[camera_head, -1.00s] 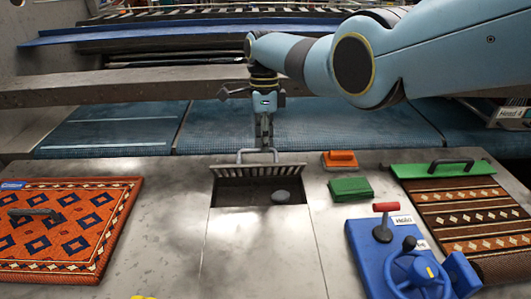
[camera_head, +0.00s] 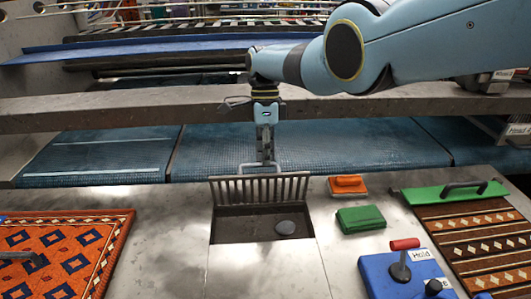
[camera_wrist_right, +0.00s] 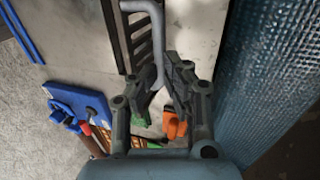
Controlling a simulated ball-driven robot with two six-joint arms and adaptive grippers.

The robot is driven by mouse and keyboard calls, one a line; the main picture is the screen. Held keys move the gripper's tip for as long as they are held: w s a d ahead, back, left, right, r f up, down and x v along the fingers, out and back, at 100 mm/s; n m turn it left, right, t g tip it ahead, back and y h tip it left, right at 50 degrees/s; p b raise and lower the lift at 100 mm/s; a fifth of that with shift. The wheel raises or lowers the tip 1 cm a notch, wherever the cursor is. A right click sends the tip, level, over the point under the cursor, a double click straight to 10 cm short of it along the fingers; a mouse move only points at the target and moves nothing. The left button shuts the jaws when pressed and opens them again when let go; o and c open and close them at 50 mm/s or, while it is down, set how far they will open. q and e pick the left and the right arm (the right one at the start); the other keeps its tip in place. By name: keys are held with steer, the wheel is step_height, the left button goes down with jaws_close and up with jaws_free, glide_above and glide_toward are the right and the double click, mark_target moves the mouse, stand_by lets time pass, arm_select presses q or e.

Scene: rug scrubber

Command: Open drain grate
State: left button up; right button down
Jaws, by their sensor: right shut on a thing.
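The drain grate (camera_head: 260,189) is a dark slatted panel tilted up steeply along the back edge of a rectangular drain opening (camera_head: 235,230). A grey stone-like lump (camera_head: 286,227) lies in the opening. My right gripper (camera_head: 266,160) is above the grate, pointing down, shut on its grey loop handle (camera_head: 243,169). In the right wrist view the fingers of my right gripper (camera_wrist_right: 168,88) close around the handle (camera_wrist_right: 157,30), with the grate slats (camera_wrist_right: 136,40) beside it. My left gripper is not in view.
An orange brush (camera_head: 347,185) and green block (camera_head: 360,218) lie right of the drain. A blue control panel with a red-topped lever (camera_head: 405,244) is front right. Patterned rugs (camera_head: 65,250) lie at both sides. A metal beam (camera_head: 150,110) crosses behind.

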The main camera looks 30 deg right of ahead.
steer(key=shift+s+a+f, duration=0.4)
steer(key=shift+s+f, duration=0.25)
steer(key=shift+f, duration=0.1)
steer(key=c, duration=1.7)
jaws_free()
steer(key=shift+c, duration=0.2)
steer(key=o, duration=0.4)
steer(key=shift+w, duration=0.4)
steer(key=shift+c, duration=0.2)
steer(key=shift+s+d+r, duration=0.1)
steer(key=shift+d+r, duration=0.05)
steer(key=shift+r, duration=0.05)
steer(key=v, duration=1.1)
steer(key=shift+w+r, duration=0.3)
steer(key=shift+w, duration=0.1)
